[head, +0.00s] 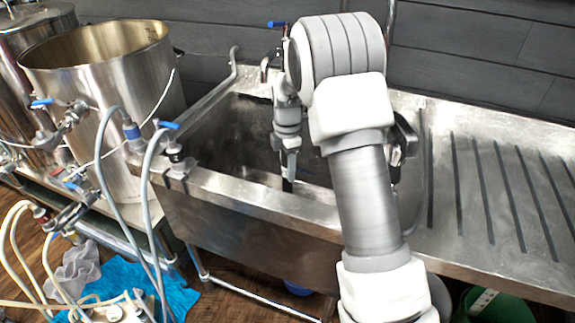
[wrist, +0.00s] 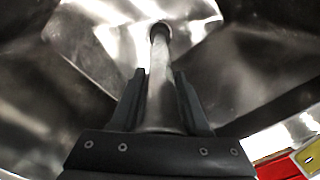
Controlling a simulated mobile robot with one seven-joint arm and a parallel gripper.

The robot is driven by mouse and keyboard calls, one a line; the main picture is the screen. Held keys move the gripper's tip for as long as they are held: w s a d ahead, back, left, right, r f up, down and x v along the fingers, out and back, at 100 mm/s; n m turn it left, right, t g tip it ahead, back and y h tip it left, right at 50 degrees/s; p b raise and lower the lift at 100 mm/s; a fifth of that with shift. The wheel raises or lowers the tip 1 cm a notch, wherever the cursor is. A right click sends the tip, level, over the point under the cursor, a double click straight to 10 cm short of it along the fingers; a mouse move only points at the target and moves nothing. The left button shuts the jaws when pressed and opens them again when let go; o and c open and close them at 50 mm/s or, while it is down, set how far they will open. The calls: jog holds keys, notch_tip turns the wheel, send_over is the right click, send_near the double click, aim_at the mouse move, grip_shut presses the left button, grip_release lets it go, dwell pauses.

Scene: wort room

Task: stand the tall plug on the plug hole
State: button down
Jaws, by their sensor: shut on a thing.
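In the wrist view the tall plug (wrist: 161,95) is a slim grey metal tube. It stands between the two black fingers of my gripper (wrist: 159,74), which are shut on it. The plug reaches past the fingertips, away from the camera, and its far end shows a dark rim against the shiny sink floor. I cannot make out the plug hole apart from that end, nor tell whether the plug touches it.
A ribbed steel drainboard (head: 475,200) lies right of the sink. A large steel kettle (head: 110,95) with hoses stands at the left. The sink's front rim (head: 250,200) and side walls enclose my gripper. A red and yellow thing (wrist: 285,165) shows at the wrist view's lower right.

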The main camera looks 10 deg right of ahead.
aim_at(287, 187)
jog(key=shift+f+b, duration=1.75)
jog(key=shift+f, duration=1.8)
jog(key=shift+c, duration=1.6)
grip_release()
notch_tip(287, 187, up, 18)
jog(key=p, duration=0.4)
jog(key=shift+f+p, duration=0.2)
jog(key=shift+p, duration=0.1)
